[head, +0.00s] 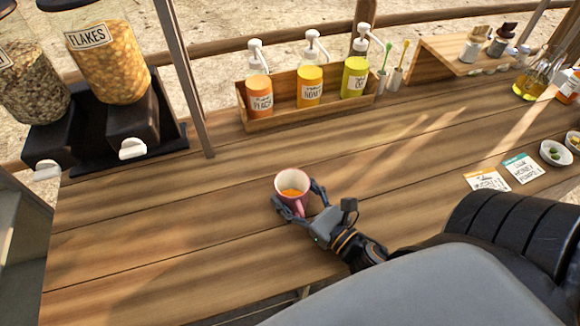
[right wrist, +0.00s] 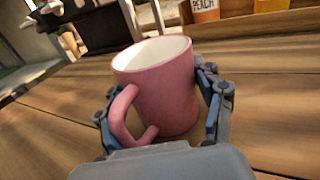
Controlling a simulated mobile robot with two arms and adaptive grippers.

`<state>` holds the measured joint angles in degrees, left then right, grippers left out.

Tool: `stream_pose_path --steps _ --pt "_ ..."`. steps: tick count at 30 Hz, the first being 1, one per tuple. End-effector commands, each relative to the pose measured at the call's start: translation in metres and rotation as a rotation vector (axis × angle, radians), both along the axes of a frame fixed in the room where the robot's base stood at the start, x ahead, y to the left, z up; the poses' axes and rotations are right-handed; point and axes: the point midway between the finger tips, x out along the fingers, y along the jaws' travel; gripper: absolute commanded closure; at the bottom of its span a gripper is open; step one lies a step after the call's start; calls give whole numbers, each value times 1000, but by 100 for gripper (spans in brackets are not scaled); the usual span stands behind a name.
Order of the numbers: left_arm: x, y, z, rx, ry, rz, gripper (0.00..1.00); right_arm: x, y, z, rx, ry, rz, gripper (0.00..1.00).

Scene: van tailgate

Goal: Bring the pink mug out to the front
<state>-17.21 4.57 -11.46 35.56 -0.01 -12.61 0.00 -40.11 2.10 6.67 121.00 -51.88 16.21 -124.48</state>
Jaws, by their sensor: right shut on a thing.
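My left gripper is not in view.
A wooden box (head: 310,112) with several pump bottles stands behind the mug. Cereal dispensers (head: 108,65) are at the back left. Cards (head: 522,168) and small bowls (head: 556,153) lie at the right. The counter (head: 150,240) left of the mug is clear.

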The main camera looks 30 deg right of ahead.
Motion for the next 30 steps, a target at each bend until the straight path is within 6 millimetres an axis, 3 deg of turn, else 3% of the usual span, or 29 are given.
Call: stream_pose_path --steps 4,12,13,16,17,30 --pt "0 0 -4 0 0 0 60 -10 2 -2 -2 4 -1 67" --pt "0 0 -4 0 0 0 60 -11 2 -1 -2 4 -1 67" --pt "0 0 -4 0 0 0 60 -11 2 -1 -2 4 -1 28" --pt "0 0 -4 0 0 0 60 -11 2 -1 -1 3 -1 8" --pt "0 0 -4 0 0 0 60 -11 2 -1 -1 3 -1 6" --pt "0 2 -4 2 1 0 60 -11 3 0 -1 1 0 6"
